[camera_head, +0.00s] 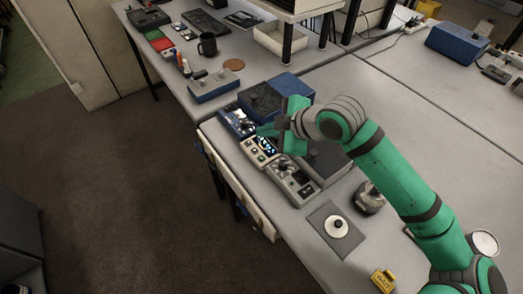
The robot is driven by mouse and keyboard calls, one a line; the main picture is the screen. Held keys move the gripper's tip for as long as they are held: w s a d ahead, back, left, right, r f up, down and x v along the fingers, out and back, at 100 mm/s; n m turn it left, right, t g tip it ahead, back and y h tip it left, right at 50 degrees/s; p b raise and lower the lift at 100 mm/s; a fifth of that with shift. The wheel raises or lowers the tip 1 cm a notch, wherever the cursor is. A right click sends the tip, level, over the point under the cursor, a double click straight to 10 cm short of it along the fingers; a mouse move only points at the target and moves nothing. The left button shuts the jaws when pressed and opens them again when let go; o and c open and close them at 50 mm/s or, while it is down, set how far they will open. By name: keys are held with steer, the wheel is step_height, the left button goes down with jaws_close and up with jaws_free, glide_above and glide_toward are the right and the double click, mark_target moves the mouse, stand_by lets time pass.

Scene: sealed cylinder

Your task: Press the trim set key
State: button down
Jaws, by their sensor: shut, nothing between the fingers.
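My gripper (268,130) reaches in from the right on my green arm and is shut, with nothing in it. Its fingertips are above or at the back edge of a small light-coloured instrument (255,157) with a lit blue-white display. Small keys show along the front of that instrument, but they are too small to read. I cannot tell which one is the trim set key, or whether the fingertips touch anything. A blue instrument (237,122) stands just left of it, and a grey instrument (291,182) with a dark screen and knobs stands just right.
A dark box (326,163) and a blue-black case (262,101) stand behind the instruments.

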steer(key=shift+f, duration=0.1)
glide_toward(261, 158)
steer(key=shift+w+a+f, duration=0.35)
steer(key=shift+w+a, duration=0.3)
steer(key=shift+a, duration=0.05)
steer(key=shift+w+a+f, duration=0.4)
steer(key=shift+w+a, duration=0.3)
steer(key=shift+a, duration=0.05)
steer(key=shift+w+a+f, duration=0.35)
steer(key=shift+w+a, duration=0.3)
steer(key=shift+a, duration=0.05)
steer(key=shift+f, duration=0.15)
stand_by(0.5)
steer(key=shift+f, duration=0.3)
steer(key=shift+f, duration=0.35)
stand_by(0.9)
steer(key=shift+r, duration=0.8)
